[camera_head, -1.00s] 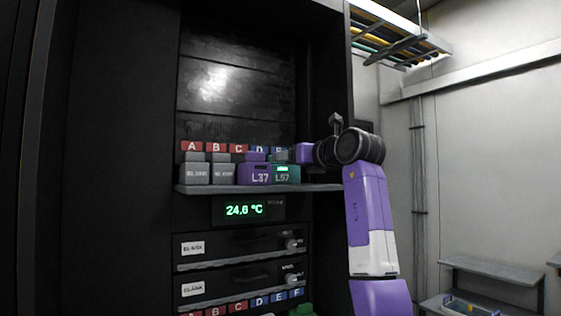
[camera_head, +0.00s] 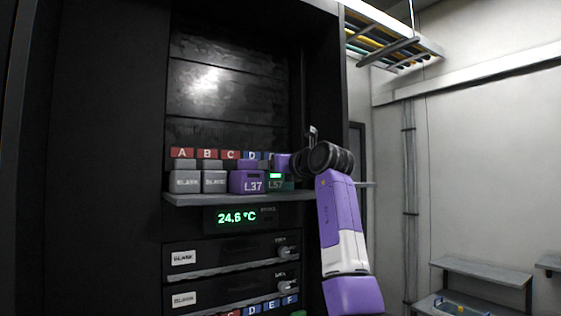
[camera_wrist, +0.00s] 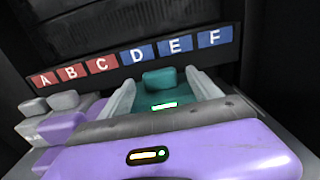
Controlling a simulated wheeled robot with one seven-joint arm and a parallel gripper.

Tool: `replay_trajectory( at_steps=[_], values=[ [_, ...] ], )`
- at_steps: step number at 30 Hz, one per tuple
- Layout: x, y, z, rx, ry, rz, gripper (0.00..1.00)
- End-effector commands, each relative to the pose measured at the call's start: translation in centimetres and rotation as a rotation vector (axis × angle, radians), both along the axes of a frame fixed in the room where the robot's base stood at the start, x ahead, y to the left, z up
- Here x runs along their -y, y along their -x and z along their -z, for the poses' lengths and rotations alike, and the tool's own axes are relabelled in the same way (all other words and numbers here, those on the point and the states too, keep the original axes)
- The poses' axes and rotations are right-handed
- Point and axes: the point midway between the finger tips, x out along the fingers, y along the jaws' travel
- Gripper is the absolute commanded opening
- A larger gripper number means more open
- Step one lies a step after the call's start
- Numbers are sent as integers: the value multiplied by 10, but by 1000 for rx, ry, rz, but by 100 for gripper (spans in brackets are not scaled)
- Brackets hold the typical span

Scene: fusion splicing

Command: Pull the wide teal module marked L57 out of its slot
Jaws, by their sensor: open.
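The wide teal module marked L57 (camera_head: 275,185) sits on the rack shelf at the right end of the row, partly hidden behind my arm. Its green light and raised teal grip block (camera_wrist: 160,79) show in the wrist view. My gripper (camera_head: 284,163) is over the module in the head view. In the wrist view my two pale fingers stand open, one on each side of the teal block. I cannot tell whether they touch it. The module appears seated in the row.
The purple module L37 (camera_head: 247,182) stands directly left of the teal one, with grey blank modules (camera_head: 186,181) beyond. A strip of lettered labels (camera_wrist: 140,57) runs behind. The dark cabinet's right edge (camera_head: 328,75) is close to my arm. A temperature display (camera_head: 238,217) is below the shelf.

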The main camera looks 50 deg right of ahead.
Motion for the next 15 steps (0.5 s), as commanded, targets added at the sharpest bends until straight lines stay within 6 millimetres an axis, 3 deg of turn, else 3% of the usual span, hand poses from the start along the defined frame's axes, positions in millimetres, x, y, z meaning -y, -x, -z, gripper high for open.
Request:
replay_trajectory(
  at_steps=[6, 15],
  values=[
    [6, -20, -1, -2, -2, 0, 73],
    [7, -24, 1, 0, 0, 1, 73]
  ],
)
